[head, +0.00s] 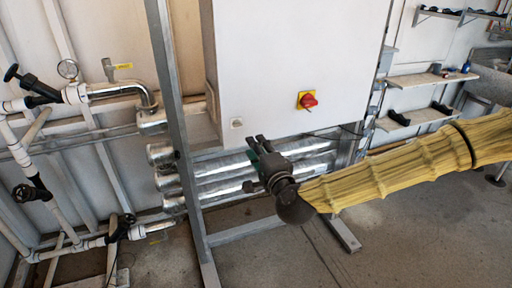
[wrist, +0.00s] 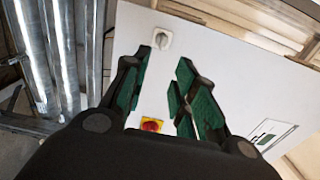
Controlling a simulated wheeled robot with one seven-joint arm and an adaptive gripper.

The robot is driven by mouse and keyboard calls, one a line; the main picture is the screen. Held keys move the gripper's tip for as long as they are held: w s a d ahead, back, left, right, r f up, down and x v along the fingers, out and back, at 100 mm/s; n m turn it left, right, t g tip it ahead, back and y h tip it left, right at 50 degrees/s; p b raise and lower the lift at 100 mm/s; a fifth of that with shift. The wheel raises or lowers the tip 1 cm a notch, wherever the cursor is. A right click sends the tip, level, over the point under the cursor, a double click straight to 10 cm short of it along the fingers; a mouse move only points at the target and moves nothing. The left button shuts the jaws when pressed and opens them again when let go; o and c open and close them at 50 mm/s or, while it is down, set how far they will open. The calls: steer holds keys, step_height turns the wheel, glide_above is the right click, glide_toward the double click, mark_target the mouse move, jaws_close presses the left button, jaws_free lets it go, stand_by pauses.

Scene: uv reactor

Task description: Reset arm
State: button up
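My gripper (head: 257,147) is at the end of my yellow-sleeved arm, in front of the metal tubes just below the white cabinet in the head view. In the wrist view my gripper (wrist: 165,75) has its green-padded fingers apart, with nothing between them. The white cabinet (head: 290,60) fills the background of the wrist view (wrist: 225,75). A red rotary switch on a yellow plate (head: 307,101) is on the cabinet front, right of and above my gripper. The switch also shows in the wrist view (wrist: 151,125), partly behind the gripper body.
Shiny horizontal tubes (head: 220,175) run behind my gripper on a grey metal frame (head: 180,130). White pipes with black valves (head: 35,190) stand at the left. Wall shelves (head: 420,80) are at the right. The floor in front (head: 400,245) is clear.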

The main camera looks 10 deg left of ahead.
steer(key=s+d+f+n+g+h+p, duration=0.15)
steer(key=s+d+f+g, duration=0.35)
steer(key=f, duration=0.6)
steer(key=s+d+f+n+g+h+p, duration=0.1)
steer(key=s+d+f+n, duration=0.2)
steer(key=s+f, duration=0.6)
steer(key=s+d+f+n+g+h+p, duration=0.1)
steer(key=s+d+f+n+g+h, duration=0.2)
steer(key=f, duration=0.9)
steer(key=s+d+f+n+g+h+p, duration=0.1)
steer(key=s+d+f+g+h, duration=0.1)
steer(key=s+d, duration=0.9)
steer(key=s+d+f+n+g+h+p, duration=0.2)
steer(key=s+d+f+g, duration=0.2)
steer(key=d, duration=1.1)
steer(key=s+f, duration=0.3)
steer(key=s, duration=0.3)
steer(key=shift+s, duration=0.4)
